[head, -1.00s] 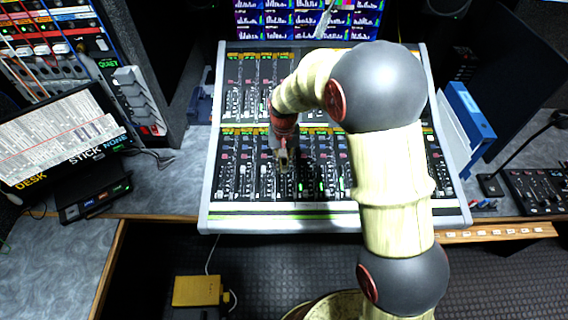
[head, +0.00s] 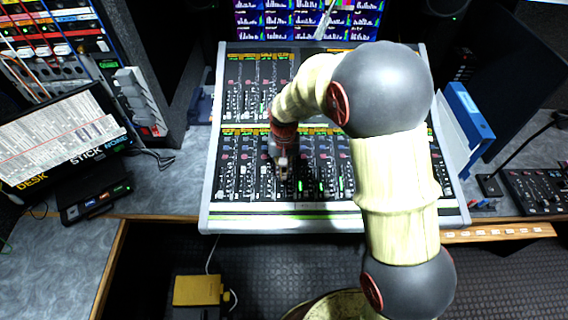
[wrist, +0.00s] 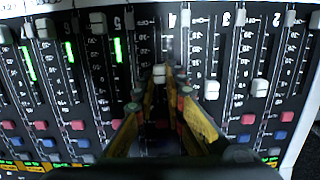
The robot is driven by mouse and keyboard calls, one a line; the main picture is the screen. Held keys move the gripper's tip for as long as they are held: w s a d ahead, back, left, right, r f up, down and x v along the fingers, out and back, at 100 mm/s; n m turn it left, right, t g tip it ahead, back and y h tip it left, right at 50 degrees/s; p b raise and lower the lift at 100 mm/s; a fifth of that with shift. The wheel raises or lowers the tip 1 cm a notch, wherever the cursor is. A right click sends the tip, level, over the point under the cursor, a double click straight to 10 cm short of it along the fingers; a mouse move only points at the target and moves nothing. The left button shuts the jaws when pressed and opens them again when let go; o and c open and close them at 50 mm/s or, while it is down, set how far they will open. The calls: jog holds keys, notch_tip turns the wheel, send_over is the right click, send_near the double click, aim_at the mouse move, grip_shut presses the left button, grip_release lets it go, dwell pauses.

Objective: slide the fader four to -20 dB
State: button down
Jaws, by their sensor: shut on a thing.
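The mixing console (head: 212,190) stands tilted on the desk, with rows of faders along its lower half. In the wrist view, fader four's light cap (wrist: 160,72) sits beside the printed 4, part way along its slot. My gripper (wrist: 161,80) is shut on this cap, with a yellowish finger on either side. The exact dB mark at the cap is too blurred to read. In the head view, my gripper (head: 283,174) points down at the lower fader bank, and the cap is too small to make out.
In the wrist view, fader five's cap (wrist: 98,22) is to the left. Fader three's cap (wrist: 212,90) and fader two's cap (wrist: 260,88) are close on the right. A blue binder (head: 468,118) stands right of the console. A yellow box (head: 197,291) is below the desk.

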aim_at(284, 184)
jog(key=shift+s+f, duration=0.2)
jog(key=shift+s, duration=1.25)
jog(key=c, duration=1.8)
grip_release()
jog(key=shift+c, duration=0.2)
notch_tip(284, 184, up, 12)
